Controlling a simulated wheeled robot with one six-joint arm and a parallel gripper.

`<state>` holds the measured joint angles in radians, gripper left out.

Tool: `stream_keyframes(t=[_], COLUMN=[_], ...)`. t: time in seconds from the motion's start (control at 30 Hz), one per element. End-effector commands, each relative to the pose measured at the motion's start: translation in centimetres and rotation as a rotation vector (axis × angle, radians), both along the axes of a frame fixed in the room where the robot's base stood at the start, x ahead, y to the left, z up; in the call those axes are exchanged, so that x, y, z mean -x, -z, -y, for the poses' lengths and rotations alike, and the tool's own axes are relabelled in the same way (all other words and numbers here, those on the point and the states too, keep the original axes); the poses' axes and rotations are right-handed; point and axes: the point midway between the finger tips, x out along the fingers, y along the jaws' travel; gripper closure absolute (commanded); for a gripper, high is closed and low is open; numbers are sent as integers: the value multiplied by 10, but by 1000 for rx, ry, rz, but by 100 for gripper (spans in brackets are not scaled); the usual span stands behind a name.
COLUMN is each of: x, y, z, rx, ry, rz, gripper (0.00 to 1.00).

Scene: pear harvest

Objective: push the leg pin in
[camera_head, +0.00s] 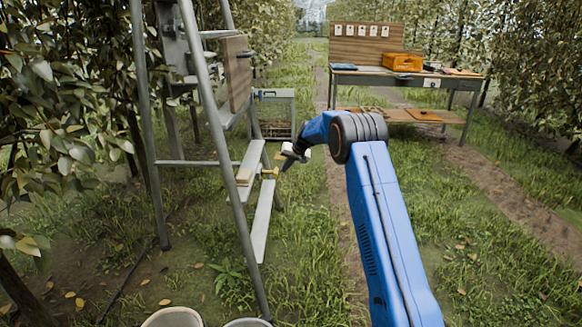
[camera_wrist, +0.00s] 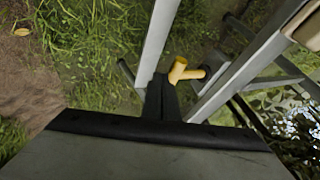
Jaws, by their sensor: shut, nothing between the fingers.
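The leg pin (camera_head: 268,171) is a small yellow piece on the ladder's leg, beside the lower step. In the wrist view the leg pin (camera_wrist: 178,69) shows a yellow T-shaped handle, with its stem running toward a dark socket (camera_wrist: 208,72) on a grey leg. My gripper (camera_head: 288,160) is shut and empty, just right of the pin in the head view. In the wrist view my gripper's dark fingertips (camera_wrist: 160,84) are together, right beside the handle. I cannot tell whether they touch it. How deep the pin sits is not clear.
The grey metal ladder (camera_head: 222,150) stands at left among leafy trees. A workbench (camera_head: 352,78) with an orange case (camera_head: 403,62) stands at the back right. A crate (camera_head: 278,131) stands behind the ladder. Buckets (camera_head: 172,317) show at the bottom edge. Grass lies open right of the ladder.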

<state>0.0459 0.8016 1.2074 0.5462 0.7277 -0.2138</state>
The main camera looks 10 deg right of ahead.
Motion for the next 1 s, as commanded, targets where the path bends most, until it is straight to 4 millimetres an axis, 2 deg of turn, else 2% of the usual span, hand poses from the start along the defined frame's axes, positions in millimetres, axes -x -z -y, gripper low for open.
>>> stream_keyframes(t=[0.13, 0.53, 0.83, 1.0], x=[-2, -3, -14, -15], y=[1, 1, 2, 2], z=[-7, -9, -52, -56], rx=[1, 0, 0, 0], ry=[0, -1, -3, -1], rz=[1, 0, 1, 0], gripper=[100, 100, 100, 100])
